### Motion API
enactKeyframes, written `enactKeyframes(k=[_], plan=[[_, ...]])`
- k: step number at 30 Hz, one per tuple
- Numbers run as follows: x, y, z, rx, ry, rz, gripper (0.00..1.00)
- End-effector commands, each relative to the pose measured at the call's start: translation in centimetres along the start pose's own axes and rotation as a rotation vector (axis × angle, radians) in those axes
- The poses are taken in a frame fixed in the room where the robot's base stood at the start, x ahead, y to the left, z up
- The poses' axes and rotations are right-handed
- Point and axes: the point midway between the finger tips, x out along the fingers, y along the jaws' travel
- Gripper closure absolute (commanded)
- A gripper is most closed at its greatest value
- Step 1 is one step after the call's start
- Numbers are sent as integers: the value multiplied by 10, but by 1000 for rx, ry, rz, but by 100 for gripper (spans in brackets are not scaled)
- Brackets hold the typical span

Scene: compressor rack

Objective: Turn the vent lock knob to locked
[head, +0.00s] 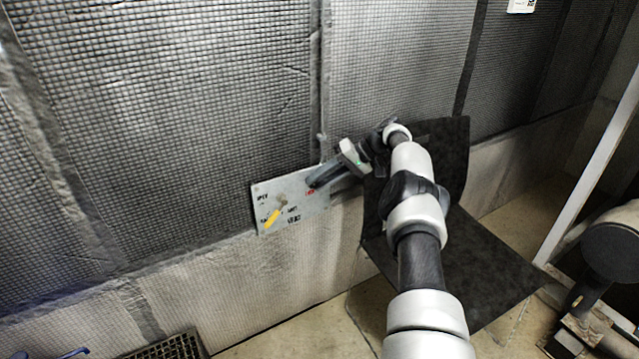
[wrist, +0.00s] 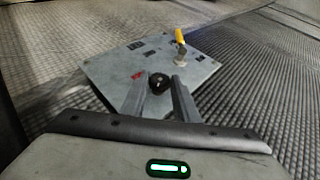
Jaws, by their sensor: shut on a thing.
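The black vent lock knob (wrist: 158,82) sits on a grey panel (wrist: 108,75) in the wrist view. My gripper (wrist: 160,86) has one finger on each side of the knob and is shut on it. In the head view, my gripper (head: 313,183) reaches the right part of the panel (head: 262,190), beside a red label, and hides the knob. The knob's turned position cannot be told.
A valve with a yellow handle (head: 272,217) is on the left of the panel; it also shows in the wrist view (wrist: 180,37). A mesh wall (head: 180,120) stands behind. A dark bent sheet (head: 450,240) lies under my arm. A floor grate (head: 170,347) is at the lower left.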

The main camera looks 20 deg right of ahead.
Motion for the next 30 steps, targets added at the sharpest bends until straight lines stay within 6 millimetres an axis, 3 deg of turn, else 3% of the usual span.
enactKeyframes(k=[16,17,19,30], plan=[[1,0,0,6,-2,-11,95],[1,0,0,6,-2,-11,67],[1,0,0,6,-2,-10,56],[-1,-2,0,5,-1,-10,54]])
